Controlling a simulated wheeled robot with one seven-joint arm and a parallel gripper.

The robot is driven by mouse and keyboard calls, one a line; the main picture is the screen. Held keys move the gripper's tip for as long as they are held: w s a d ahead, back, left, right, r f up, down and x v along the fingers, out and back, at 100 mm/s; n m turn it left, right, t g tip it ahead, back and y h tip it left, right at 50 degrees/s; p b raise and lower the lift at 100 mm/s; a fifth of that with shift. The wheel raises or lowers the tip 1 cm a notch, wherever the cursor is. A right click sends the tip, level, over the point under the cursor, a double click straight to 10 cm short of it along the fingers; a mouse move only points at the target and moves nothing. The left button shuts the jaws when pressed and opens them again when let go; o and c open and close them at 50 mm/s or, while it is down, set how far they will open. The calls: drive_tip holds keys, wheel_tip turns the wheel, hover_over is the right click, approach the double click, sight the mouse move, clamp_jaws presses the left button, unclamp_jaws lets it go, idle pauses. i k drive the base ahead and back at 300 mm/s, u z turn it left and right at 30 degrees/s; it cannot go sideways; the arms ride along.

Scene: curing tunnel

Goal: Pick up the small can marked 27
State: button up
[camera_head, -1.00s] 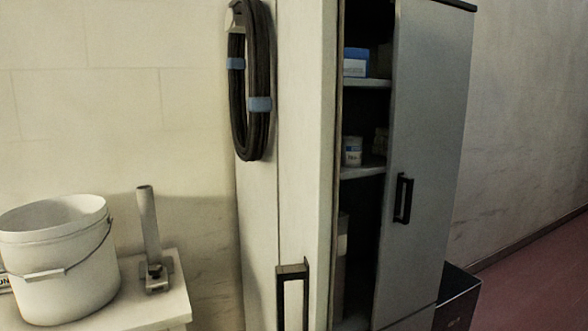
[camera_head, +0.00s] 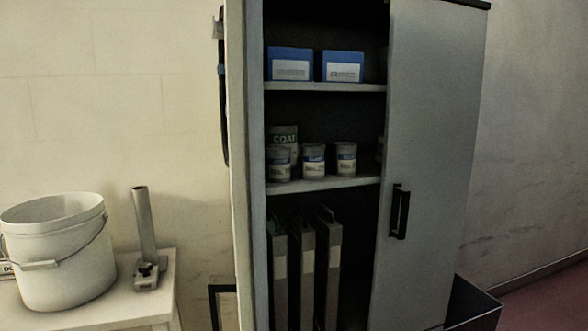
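My gripper is not in view.
The cabinet's right door (camera_head: 430,165) is closed over its half. Blue boxes (camera_head: 290,64) sit on the upper shelf (camera_head: 325,87); upright binders (camera_head: 307,270) stand below. At left, a white bucket (camera_head: 60,260) and a metal post stand (camera_head: 147,240) are on a small table (camera_head: 130,305).

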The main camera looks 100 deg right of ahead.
sight(311, 156)
drive_tip(key=z, duration=0.05)
drive_tip(key=k, duration=1.6)
drive_tip(key=z, duration=1.35)
